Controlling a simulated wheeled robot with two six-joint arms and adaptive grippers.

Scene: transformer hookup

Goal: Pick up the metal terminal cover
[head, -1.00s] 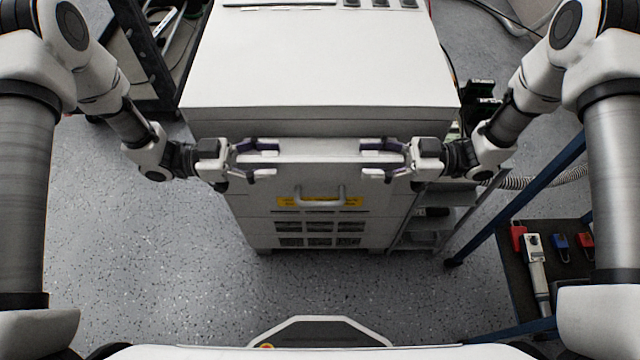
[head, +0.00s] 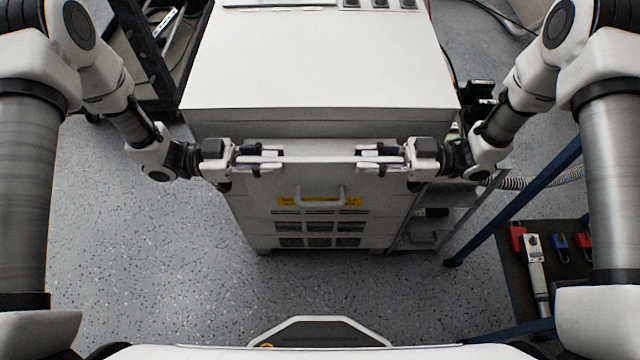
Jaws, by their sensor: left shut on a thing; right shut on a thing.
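The metal terminal cover (head: 320,172) is a light grey panel with a grey bar handle (head: 319,196) and a yellow label on its front. It is at the front of the large white cabinet, below the cabinet's top. My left gripper (head: 270,160) is shut on the cover's upper left end. My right gripper (head: 369,160) is shut on its upper right end. The fingers hide parts of both upper corners. I cannot tell whether the cover is clear of the cabinet.
The white cabinet top (head: 320,60) rises behind the cover. A dark tool board (head: 515,265) with red and blue items and a grey tool stands at the right, beside a blue post (head: 520,195). A dark rack (head: 140,45) stands at the back left. Speckled floor (head: 140,260) is clear at the front left.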

